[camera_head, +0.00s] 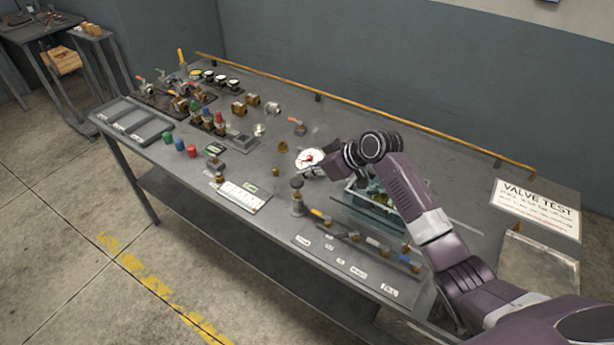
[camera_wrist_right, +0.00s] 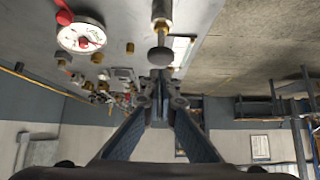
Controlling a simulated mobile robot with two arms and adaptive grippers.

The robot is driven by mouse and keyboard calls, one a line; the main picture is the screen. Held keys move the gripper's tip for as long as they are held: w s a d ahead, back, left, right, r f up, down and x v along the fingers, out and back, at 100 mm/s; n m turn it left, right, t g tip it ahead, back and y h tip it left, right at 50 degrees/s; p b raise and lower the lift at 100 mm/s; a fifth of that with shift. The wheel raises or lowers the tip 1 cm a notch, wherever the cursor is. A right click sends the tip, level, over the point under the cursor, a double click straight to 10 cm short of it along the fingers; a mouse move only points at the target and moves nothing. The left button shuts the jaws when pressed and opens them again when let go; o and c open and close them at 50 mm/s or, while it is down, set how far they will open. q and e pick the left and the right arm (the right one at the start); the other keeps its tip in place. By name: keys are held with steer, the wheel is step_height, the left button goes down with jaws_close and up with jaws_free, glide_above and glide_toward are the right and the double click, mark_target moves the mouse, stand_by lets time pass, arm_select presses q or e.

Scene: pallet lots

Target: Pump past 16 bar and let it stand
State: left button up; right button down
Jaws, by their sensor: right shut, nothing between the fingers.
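A round white pressure gauge (camera_head: 309,158) with a red mark or needle stands near the middle of the bench. It also shows at upper left in the right wrist view (camera_wrist_right: 83,36); its reading is too small to tell. A brass post with a dark round knob (camera_head: 297,183) stands in front of the gauge. The knob also shows in the right wrist view (camera_wrist_right: 160,56), just beyond my fingertips; I cannot tell whether they touch. My right gripper (camera_wrist_right: 160,82) is shut and empty. In the head view its fingers are mostly hidden by my wrist. My left gripper is out of view.
A clear tank (camera_head: 375,214) sits under my right forearm. A row of valves with coloured handles (camera_head: 370,241) lies along the front. Several fittings and trays (camera_head: 145,125) fill the left side. A VALVE TEST sign (camera_head: 537,207) is at right. A brass rail (camera_head: 420,125) runs along the back.

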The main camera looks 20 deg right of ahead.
steer(key=b+v, duration=0.2)
steer(key=v, duration=0.6)
steer(key=shift+s+d, duration=0.2)
stand_by(0.3)
